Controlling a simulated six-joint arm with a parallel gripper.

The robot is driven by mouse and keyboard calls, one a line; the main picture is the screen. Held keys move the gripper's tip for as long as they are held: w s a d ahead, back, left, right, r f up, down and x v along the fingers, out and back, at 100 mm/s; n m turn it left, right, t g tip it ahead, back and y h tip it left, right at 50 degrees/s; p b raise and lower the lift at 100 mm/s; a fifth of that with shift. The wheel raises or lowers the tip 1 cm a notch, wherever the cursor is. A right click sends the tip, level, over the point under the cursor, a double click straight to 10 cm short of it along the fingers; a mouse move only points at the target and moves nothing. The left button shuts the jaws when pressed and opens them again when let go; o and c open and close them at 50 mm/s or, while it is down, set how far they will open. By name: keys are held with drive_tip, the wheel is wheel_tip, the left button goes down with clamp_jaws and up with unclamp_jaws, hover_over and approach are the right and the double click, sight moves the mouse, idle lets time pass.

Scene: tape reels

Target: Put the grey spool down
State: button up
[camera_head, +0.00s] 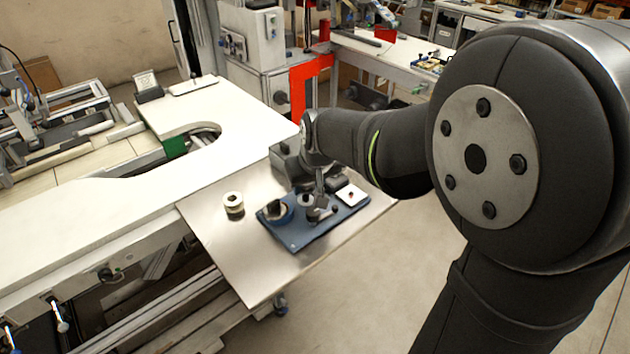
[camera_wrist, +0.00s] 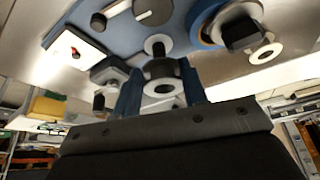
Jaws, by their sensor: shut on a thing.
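The grey spool (camera_wrist: 163,75) is between the two blue fingers of my gripper (camera_wrist: 162,92) in the wrist view, and the gripper is shut on it. Just beyond it, a dark upright peg (camera_wrist: 155,44) stands on the blue mat (camera_wrist: 178,28). In the head view my gripper (camera_head: 318,200) is low over the blue mat (camera_head: 293,242), between a blue-rimmed reel (camera_head: 276,213) and a white plate (camera_head: 351,195). The spool's underside is hidden, so I cannot tell whether it touches anything.
A cream spool (camera_head: 233,205) stands on the bare metal table (camera_head: 220,245), left of the mat. The white plate carries a small red knob. A dark block stands behind the mat near my gripper. The metal table in front of the mat is clear.

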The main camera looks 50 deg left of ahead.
drive_tip(key=shift+f, duration=0.25)
drive_tip(key=shift+f, duration=0.5)
drive_tip(key=o, duration=0.9)
drive_tip(key=shift+o, duration=0.2)
drive_tip(key=shift+r, duration=0.4)
drive_tip(key=v, duration=1.2)
drive_tip(key=shift+r, duration=0.2)
